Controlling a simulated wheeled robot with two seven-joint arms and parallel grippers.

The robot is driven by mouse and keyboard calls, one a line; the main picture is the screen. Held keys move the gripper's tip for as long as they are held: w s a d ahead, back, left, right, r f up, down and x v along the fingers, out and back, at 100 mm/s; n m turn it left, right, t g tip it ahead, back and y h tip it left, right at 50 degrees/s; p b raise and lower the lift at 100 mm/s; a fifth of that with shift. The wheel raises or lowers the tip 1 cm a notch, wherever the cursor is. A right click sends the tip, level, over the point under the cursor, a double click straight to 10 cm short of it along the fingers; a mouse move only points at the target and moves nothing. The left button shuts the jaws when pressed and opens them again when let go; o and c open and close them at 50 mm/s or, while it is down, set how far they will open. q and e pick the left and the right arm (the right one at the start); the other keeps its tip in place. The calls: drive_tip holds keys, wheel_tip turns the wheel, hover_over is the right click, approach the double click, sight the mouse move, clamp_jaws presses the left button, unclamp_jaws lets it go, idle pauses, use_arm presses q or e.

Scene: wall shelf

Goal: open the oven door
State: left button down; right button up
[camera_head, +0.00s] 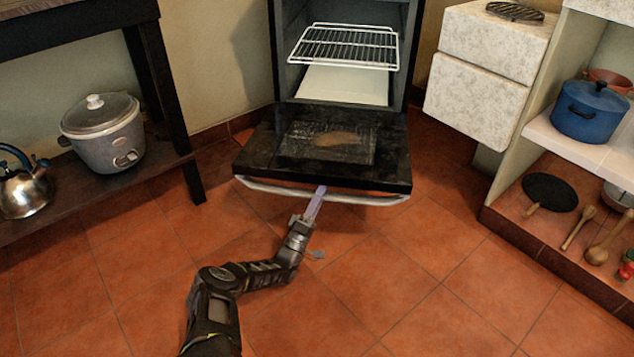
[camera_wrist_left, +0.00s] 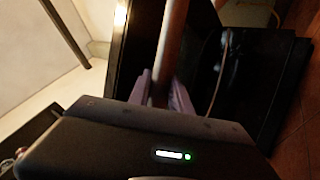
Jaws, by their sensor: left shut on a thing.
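The oven (camera_head: 345,20) stands open at the back, with a wire rack (camera_head: 345,45) and a pale tray or floor (camera_head: 345,87) inside. Its black door (camera_head: 392,160) is lowered to roughly level, inner face up. A pale bar handle (camera_head: 375,200) runs along the door's front edge. My left gripper (camera_head: 318,191) reaches the handle near its middle from the front and is shut on it. In the left wrist view the handle (camera_wrist_left: 172,45) passes between the fingers (camera_wrist_left: 163,92). The handle is partly hidden by the gripper. My right gripper is not in view.
A dark side table (camera_head: 100,195) with a grey cooker (camera_head: 103,132) and a kettle (camera_head: 22,185) stands left. White drawers (camera_head: 475,95) and a shelf with a blue pot (camera_head: 588,112) stand right. The tiled floor (camera_head: 420,290) in front is clear.

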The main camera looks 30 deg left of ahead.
use_arm(q)
drive_tip(key=shift+w+a+f, duration=0.15)
drive_tip(key=shift+w+f, duration=0.05)
drive_tip(key=shift+f, duration=0.35)
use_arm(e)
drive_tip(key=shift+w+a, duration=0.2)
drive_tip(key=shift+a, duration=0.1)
use_arm(q)
drive_tip(key=c, duration=1.2)
unclamp_jaws()
drive_tip(key=shift+s+f, duration=0.1)
drive_tip(key=v, duration=0.7)
drive_tip(key=shift+s+f, duration=0.25)
drive_tip(key=shift+f, duration=0.05)
